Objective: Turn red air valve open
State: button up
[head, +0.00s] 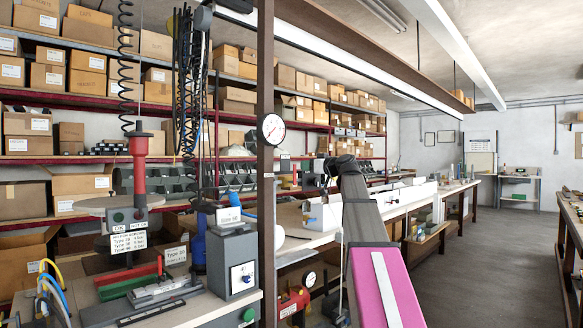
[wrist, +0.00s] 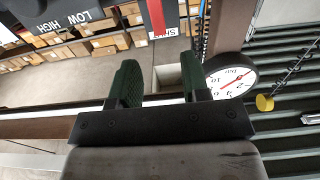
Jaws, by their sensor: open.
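In the wrist view my gripper (wrist: 158,62) has its two dark green fingers spread apart with nothing between them. A red bar (wrist: 157,18), which looks like the red air valve's handle, shows at the top edge. It lies beside a white label reading partly "SHUT" and just beyond the fingertips, apart from them. The top of the bar is cut off. In the head view my arm reaches toward the post, and the valve cannot be made out there.
A dark "LOW HIGH" panel (wrist: 68,22) is at the upper left. A workbench (head: 180,310) stands at the left; the floor at right is clear.

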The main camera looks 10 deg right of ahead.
aim_at(295, 165)
jog(key=x, duration=1)
grip_shut()
